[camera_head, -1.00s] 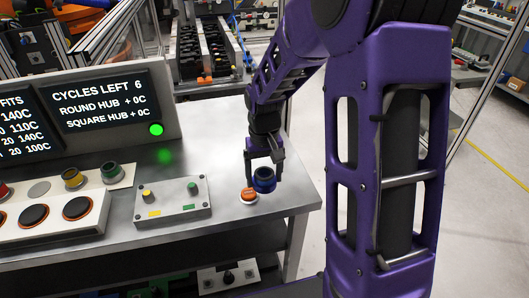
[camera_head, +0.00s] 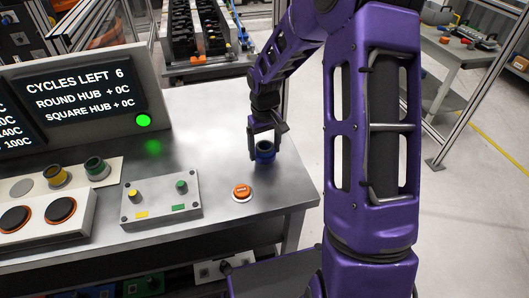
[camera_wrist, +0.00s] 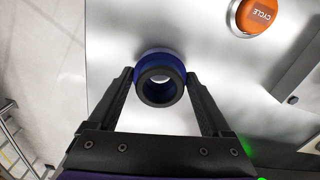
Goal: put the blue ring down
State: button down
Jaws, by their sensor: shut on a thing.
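The blue ring (camera_head: 265,157) is between the fingers of my gripper (camera_head: 264,146), at the right part of the metal bench (camera_head: 225,135). In the wrist view the ring (camera_wrist: 160,56) shows a blue outer band and a dark inner sleeve with an open hole. The two fingers of my gripper (camera_wrist: 159,80) press on its left and right sides. The ring looks level and very near the bench top; I cannot tell whether it touches it.
An orange CYCLE button (camera_head: 242,191) is in front and left of the ring. A control box (camera_head: 160,199) and yellow (camera_head: 56,176) and green (camera_head: 96,168) rings stand further left. A screen (camera_head: 80,95) stands behind. Bare bench surrounds the ring; the right edge is close.

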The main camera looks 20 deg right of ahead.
jog(key=shift+f, duration=0.8)
jog(key=shift+f, duration=0.1)
grip_release()
jog(key=shift+f, duration=0.1)
notch_tip(320, 180, up, 12)
jog(key=p, duration=0.1)
jog(key=shift+r, duration=0.2)
